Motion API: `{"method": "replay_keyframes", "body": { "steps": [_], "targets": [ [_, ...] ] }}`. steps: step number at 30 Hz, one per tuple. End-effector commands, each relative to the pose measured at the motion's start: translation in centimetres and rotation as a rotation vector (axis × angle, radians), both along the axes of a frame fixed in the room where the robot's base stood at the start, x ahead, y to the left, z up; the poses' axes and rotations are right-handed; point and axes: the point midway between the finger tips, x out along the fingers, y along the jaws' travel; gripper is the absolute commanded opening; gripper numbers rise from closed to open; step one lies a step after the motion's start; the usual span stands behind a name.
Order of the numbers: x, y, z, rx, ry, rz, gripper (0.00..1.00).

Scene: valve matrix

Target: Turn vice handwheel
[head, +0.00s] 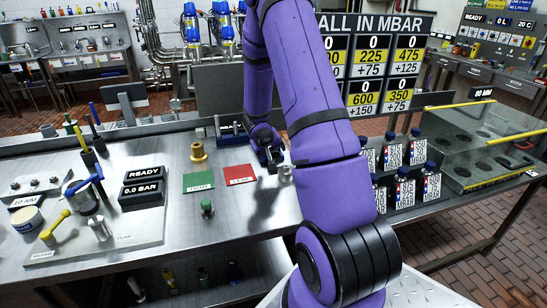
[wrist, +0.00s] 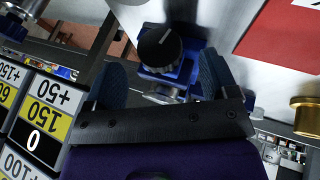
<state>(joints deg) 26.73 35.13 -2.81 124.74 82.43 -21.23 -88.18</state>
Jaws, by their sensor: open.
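The blue vice (head: 232,131) stands at the back of the steel bench in the head view, partly hidden by my arm. In the wrist view a round black handwheel (wrist: 160,48) with a white mark sits in front of the blue vice body (wrist: 181,77). My gripper (head: 268,152) is at the vice in the head view. In the wrist view my gripper (wrist: 161,70) is open, with one finger on each side of the handwheel and visible gaps to both. In the head view the handwheel cannot be told apart from my gripper.
A red mat (head: 239,174) and a green mat (head: 198,181) lie on the bench near my gripper. A brass fitting (head: 198,151) stands left of the vice. Several labelled bottles (head: 392,150) stand to the right of my arm. A pressure sign (head: 375,62) rises behind.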

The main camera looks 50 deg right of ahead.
Motion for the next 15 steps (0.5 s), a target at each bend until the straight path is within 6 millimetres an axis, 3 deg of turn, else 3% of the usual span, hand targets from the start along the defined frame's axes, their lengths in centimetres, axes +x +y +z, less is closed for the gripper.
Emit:
{"method": "replay_keyframes", "body": {
  "steps": [6, 15],
  "targets": [
    [0.3, -1.5, -2.4, 0.001, 0.000, -0.002, 0.80],
    [0.5, -2.0, -3.3, 0.001, -0.001, -0.001, 0.80]
  ]
}}
